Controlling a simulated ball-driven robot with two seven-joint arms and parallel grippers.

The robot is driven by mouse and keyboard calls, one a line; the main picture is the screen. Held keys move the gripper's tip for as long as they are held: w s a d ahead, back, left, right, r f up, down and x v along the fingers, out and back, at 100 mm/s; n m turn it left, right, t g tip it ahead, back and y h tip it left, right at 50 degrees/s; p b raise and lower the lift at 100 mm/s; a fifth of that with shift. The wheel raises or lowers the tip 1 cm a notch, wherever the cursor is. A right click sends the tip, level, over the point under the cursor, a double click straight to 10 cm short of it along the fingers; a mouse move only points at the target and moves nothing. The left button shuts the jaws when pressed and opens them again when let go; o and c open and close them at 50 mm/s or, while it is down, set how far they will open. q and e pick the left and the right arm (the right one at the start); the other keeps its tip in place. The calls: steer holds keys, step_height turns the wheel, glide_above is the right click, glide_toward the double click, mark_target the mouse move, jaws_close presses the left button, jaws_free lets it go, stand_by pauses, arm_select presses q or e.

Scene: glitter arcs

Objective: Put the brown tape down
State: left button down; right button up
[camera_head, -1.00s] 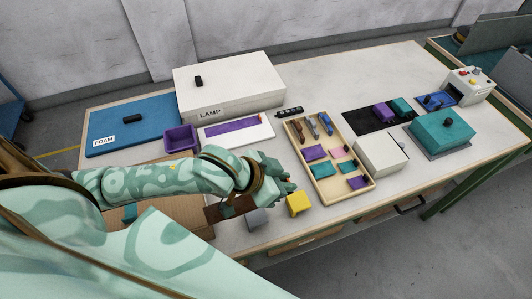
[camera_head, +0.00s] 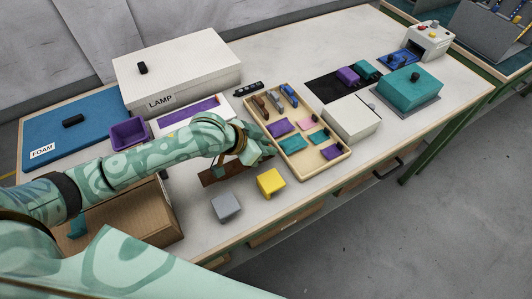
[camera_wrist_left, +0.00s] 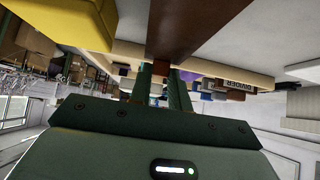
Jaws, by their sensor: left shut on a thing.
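My left gripper (camera_head: 249,158) is over the table, just left of the wooden tray and behind the yellow block. It is shut on the brown tape (camera_head: 215,175), a flat dark brown strip that sticks out to the left of the fingers. In the left wrist view the brown tape (camera_wrist_left: 187,28) runs up from between the fingers. The tape is low over the bare table top; I cannot tell whether it touches it. The hand hides part of the tape in the head view. My right gripper is not in view.
A grey block (camera_head: 226,207) and a yellow block (camera_head: 271,181) stand in front of the tape. The wooden tray (camera_head: 338,157) with several pieces is to the right. A cardboard box (camera_head: 140,215), purple bin (camera_head: 128,135) and white LAMP box (camera_head: 180,70) lie left and behind.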

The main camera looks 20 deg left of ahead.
arm_select(q)
step_height(320, 180, down, 3)
steer(key=shift+f+b, duration=0.1)
steer(key=shift+b, duration=0.45)
steer(key=shift+r, duration=0.25)
steer(key=c, duration=1.3)
jaws_free()
steer(key=p+v, duration=0.4)
steer(key=v, duration=0.7)
steer(key=shift+s+r+p, duration=0.1)
steer(key=shift+p, duration=0.25)
steer(key=shift+s+a+r, duration=0.25)
steer(key=shift+s, duration=0.05)
